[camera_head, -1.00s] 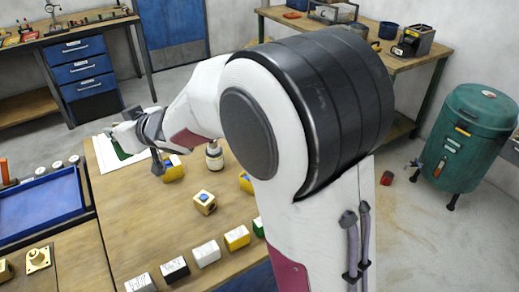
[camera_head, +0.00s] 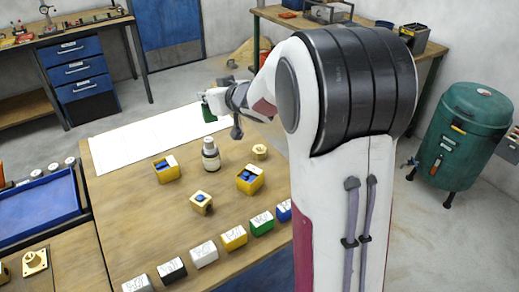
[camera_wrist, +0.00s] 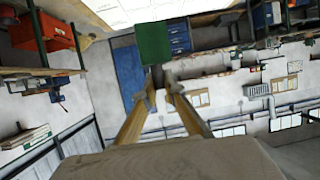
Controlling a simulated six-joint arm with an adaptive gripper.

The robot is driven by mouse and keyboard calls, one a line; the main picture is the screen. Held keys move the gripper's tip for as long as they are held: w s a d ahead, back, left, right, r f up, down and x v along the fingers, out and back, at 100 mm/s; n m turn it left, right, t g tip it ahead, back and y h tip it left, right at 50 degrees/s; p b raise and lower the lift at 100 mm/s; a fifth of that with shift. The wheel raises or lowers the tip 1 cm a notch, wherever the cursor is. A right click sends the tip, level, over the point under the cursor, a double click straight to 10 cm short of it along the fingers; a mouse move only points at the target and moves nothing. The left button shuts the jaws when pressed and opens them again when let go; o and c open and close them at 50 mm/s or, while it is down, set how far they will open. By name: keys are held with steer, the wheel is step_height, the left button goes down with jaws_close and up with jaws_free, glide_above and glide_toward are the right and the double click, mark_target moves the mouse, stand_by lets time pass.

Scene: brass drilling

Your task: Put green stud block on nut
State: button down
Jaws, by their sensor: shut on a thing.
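My gripper (camera_head: 222,97) is shut on a green block (camera_head: 207,112) and holds it raised above the far part of the table. In the wrist view the green block (camera_wrist: 154,43) sits at the fingertips (camera_wrist: 157,76), which are close together. A small brass-coloured piece (camera_head: 260,152) with a raised round top, which looks like the nut, stands on the table below and to the right of my gripper. Nothing rests on it. The block's stud cannot be made out.
A white bottle (camera_head: 211,155) stands left of the brass piece. Two yellow boxes (camera_head: 250,179) and a pale cube with a blue mark (camera_head: 201,201) are nearby. Labelled blocks (camera_head: 233,237) line the front. A white sheet (camera_head: 150,138) and blue tray (camera_head: 40,211) lie left.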

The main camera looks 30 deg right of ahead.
steer(key=s+d+m+h, duration=0.2)
steer(key=s+d+h, duration=0.15)
steer(key=d, duration=1.15)
steer(key=shift+y, duration=0.45)
steer(key=shift+s+a+f, duration=0.1)
steer(key=shift+a+f, duration=0.05)
steer(key=shift+f, duration=2.35)
step_height(320, 180, down, 6)
steer(key=shift+f, duration=0.2)
steer(key=shift+f, duration=1.8)
steer(key=shift+f, duration=0.1)
